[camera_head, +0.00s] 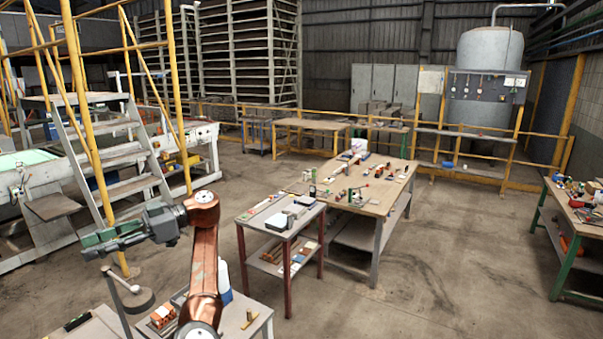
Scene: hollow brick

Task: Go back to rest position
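My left arm, copper-coloured, rises from the bottom of the head view and bends left. Its grey-green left gripper (88,246) points left, raised above the near work tables. It is small in view, so I cannot tell whether the fingers are apart, and I see nothing clearly held. An orange-brown hollow brick (162,316) appears to lie on the near table (255,314), below the gripper and apart from it, partly behind my arm. My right gripper is not in view.
A small red-legged table (321,252) and a long wooden workbench (385,205) with several tools stand ahead. A green-legged bench (563,235) is at right. Yellow-railed metal stairs (120,160) stand behind the gripper at left. The floor (465,260) between benches is clear.

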